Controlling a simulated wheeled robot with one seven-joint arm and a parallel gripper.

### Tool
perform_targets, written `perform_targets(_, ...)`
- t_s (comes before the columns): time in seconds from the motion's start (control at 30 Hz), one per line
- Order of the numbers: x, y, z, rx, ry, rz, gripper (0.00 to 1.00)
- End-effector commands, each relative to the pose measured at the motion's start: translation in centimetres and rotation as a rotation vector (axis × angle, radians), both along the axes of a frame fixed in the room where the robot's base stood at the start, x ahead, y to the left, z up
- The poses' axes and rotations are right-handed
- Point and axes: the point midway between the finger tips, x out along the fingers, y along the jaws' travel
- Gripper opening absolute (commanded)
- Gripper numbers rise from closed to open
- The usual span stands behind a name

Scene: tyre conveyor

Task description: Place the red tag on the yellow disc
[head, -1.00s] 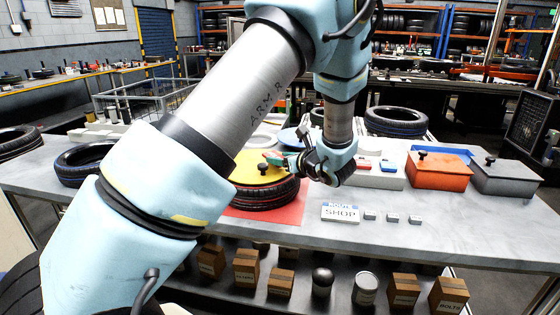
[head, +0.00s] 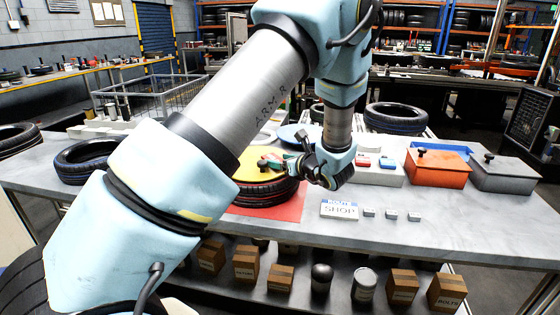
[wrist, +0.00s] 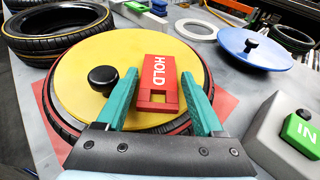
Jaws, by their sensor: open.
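The red tag (wrist: 157,72), marked HOLD, appears to lie flat on the yellow disc (wrist: 85,70), right of the disc's black knob (wrist: 102,79). My gripper (wrist: 160,84) is open, with its green fingers on either side of the tag; contact with the fingers is hard to judge. In the head view, my gripper (head: 281,163) is low over the right part of the yellow disc (head: 249,172), and the tag is small and partly hidden. The disc covers a dark tyre (head: 262,194) on a red mat (head: 290,211).
A blue disc (wrist: 228,47) and a white ring (wrist: 195,31) lie beyond. A grey block (wrist: 262,125) with a green IN tag (wrist: 302,132) stands close on the right. An orange box (head: 437,171) and a SHOP sign (head: 339,210) are farther right.

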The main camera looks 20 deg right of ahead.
Motion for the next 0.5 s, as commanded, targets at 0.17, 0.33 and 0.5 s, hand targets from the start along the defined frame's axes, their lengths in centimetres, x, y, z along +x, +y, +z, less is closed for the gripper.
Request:
perform_targets(0.17,-2.5,-0.9,0.6,-0.003,-0.001,-0.004,0.69)
perform_targets(0.33,-6.0,-1.9,1.7,-0.003,-0.001,-0.005,0.69)
perform_targets(0.5,-8.8,-2.8,2.7,-0.003,-0.001,-0.004,0.69)
